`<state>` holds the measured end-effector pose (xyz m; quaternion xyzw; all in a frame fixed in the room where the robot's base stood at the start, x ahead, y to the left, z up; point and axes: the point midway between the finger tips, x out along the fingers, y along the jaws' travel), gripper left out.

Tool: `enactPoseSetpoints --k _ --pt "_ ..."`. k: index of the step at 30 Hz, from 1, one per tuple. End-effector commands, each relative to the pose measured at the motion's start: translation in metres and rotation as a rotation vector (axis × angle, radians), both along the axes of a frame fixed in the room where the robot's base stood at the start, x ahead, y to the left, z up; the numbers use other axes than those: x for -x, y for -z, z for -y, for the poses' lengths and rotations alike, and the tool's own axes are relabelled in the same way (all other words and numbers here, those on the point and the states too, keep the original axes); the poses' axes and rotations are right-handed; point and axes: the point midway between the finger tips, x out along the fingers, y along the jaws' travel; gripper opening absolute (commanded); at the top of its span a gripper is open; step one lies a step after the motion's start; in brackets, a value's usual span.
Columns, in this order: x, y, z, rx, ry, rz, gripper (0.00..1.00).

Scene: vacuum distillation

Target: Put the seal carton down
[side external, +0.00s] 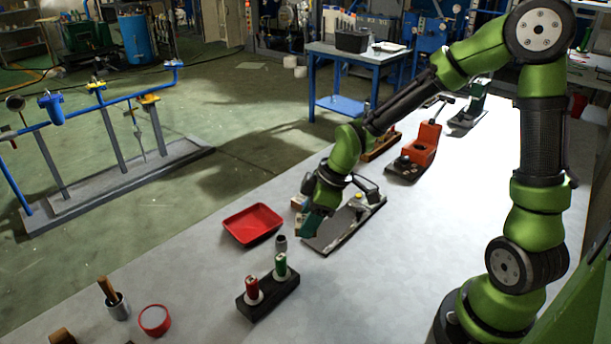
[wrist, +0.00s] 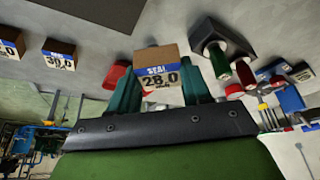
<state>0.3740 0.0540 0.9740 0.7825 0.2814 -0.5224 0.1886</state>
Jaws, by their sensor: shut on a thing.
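The seal carton (wrist: 158,75), a small brown box with a white and blue label reading "SEAL 28.0", sits between the two green fingers of my gripper (wrist: 155,92) in the wrist view. The fingers are shut on its sides. In the side external view my gripper (side external: 307,219) is low over the pale table, beside the dark base plate of a fixture and to the right of the red tray. The carton is small there and hard to tell from the fingers. I cannot tell whether its underside touches the table.
Two similar cartons, one labelled 30.0 (wrist: 60,55), stand left in the wrist view. A black block (side external: 268,298) holds a red and a green bottle. The red tray (side external: 252,224), a small grey pot (side external: 281,243), a metal cup (side external: 117,306) and a red ring-shaped dish (side external: 155,320) are around.

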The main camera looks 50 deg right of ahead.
Motion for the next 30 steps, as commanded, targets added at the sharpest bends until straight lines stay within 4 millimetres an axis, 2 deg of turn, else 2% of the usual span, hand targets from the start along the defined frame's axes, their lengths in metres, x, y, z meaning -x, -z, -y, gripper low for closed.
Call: enactPoseSetpoints --k 3,8,11,21,25,30 --pt "0.000 0.016 -0.001 -0.001 -0.001 -0.003 0.19" --pt "-0.010 0.024 -0.002 -0.002 -0.002 0.001 0.19" --pt "-0.031 0.027 -0.006 0.000 -0.003 0.001 0.19" --pt "-0.120 0.035 -0.018 -0.001 0.001 0.001 0.19" --pt "-0.141 0.037 -0.020 0.000 0.002 0.000 0.19" --pt "-0.153 0.037 -0.021 0.000 0.002 0.000 0.19"
